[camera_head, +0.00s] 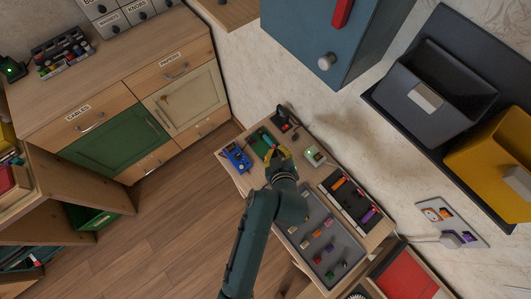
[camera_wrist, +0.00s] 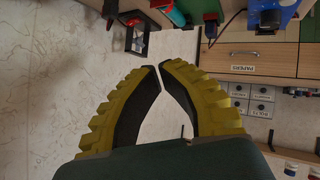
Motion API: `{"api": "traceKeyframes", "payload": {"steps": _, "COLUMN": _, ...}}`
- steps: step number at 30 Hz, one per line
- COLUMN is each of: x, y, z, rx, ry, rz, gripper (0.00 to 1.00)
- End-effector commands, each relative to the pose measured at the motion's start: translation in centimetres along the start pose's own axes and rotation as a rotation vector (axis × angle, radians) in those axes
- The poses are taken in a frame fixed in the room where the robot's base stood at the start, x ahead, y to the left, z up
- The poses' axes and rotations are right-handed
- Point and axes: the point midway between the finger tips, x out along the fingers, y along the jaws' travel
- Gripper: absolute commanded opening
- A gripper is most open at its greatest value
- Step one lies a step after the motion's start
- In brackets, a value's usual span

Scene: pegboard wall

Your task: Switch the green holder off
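The green holder (camera_head: 263,142) stands on the bench between a blue holder (camera_head: 236,158) and a black holder (camera_head: 286,120). A green part, probably the same holder, shows at the top edge of the wrist view (camera_wrist: 177,14), cut off by the frame. Its switch cannot be made out. My gripper (camera_head: 277,154) has yellow ridged fingers and is just in front of the green holder in the head view, hiding part of it. In the wrist view my gripper (camera_wrist: 161,66) has its fingertips together with nothing between them. I cannot tell whether it touches the holder.
A small pale box with a green light (camera_head: 313,155) is right of my gripper. A grey tray (camera_head: 318,229) with several small parts lies nearer. A blue-grey wall cabinet (camera_head: 330,38) hangs above the bench. Wooden drawers (camera_head: 128,92) stand left; the floor between is clear.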

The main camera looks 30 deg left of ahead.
Motion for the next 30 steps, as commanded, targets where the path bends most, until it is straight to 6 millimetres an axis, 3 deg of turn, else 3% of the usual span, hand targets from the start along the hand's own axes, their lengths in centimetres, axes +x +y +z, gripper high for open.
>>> {"api": "traceKeyframes", "payload": {"steps": 15, "x": 5.9, "y": -3.2, "z": 3.4, "rx": 0.0, "ry": 0.0, "rz": -0.001, "gripper": 0.0}}
{"api": "traceKeyframes", "payload": {"steps": 30, "x": 6.2, "y": -3.4, "z": 3.4, "rx": 0.0, "ry": 0.0, "rz": 0.0, "gripper": 0.0}}
